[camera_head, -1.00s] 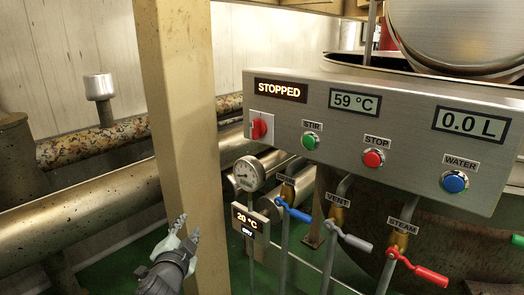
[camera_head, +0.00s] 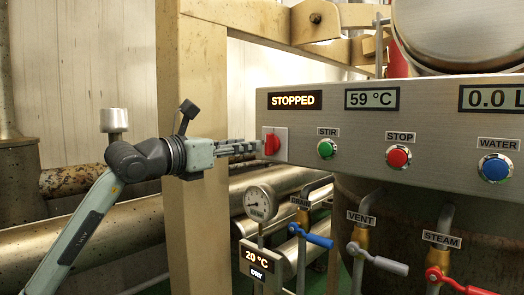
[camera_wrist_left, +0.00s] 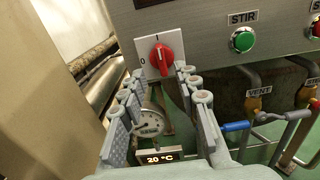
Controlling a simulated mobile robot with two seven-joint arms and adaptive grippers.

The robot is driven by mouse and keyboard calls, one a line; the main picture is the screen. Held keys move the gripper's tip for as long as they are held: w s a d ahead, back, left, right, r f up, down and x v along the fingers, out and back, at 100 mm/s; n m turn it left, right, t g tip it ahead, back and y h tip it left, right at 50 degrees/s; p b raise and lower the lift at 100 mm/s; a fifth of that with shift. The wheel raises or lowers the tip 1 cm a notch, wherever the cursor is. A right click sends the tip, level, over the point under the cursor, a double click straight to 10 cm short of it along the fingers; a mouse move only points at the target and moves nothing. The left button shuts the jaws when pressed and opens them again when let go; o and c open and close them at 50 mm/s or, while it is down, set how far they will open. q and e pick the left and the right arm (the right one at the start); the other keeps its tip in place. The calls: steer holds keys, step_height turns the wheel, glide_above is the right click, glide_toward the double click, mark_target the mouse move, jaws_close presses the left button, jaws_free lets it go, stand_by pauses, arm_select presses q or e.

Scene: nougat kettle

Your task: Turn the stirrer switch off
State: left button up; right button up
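The stirrer switch is a red rotary knob on a white plate (camera_head: 272,144), at the left end of the steel control panel (camera_head: 420,130). The knob also shows in the left wrist view (camera_wrist_left: 161,58), with its raised grip roughly upright and a 0 mark at its left. The display (camera_head: 294,100) above it reads STOPPED. My left gripper (camera_head: 257,147) points at the knob from the left, its fingertips very close to it. In the left wrist view the fingers (camera_wrist_left: 160,74) are apart, with the knob just beyond the tips; contact cannot be told. My right gripper is out of view.
A beige post (camera_head: 195,230) stands behind my left wrist. Green STIR (camera_head: 325,149), red STOP (camera_head: 397,157) and blue WATER (camera_head: 494,168) buttons lie to the right. A gauge (camera_head: 259,203) and several valve levers, including a blue one (camera_head: 307,235), sit below the panel.

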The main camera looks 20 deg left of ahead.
mark_target(266, 143)
arm_select(q)
steer(key=x, duration=0.6)
steer(key=shift+c, duration=0.5)
jaws_close()
